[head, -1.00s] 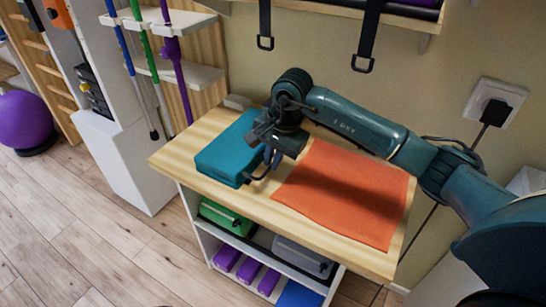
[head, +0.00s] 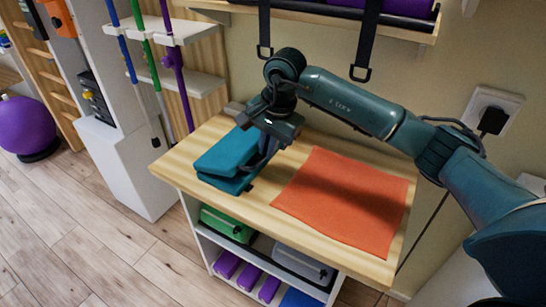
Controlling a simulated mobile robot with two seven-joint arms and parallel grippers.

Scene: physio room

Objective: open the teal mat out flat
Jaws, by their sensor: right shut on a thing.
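The teal mat (head: 222,160) is folded in layers on the left part of the wooden cabinet top (head: 183,165). Its upper layer is lifted apart from the lower one at the right side, so a gap shows between them. My right gripper (head: 262,165) is at the mat's right edge and is shut on the mat. The gripper's wrist hides part of the mat's right and back edge. My left gripper is not in view.
A flat orange mat (head: 345,200) covers the right part of the top. Shelves below hold a green case (head: 226,222), a grey case (head: 303,262) and purple blocks (head: 247,276). Poles (head: 174,60) stand behind left; black straps (head: 366,45) hang from the wall shelf.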

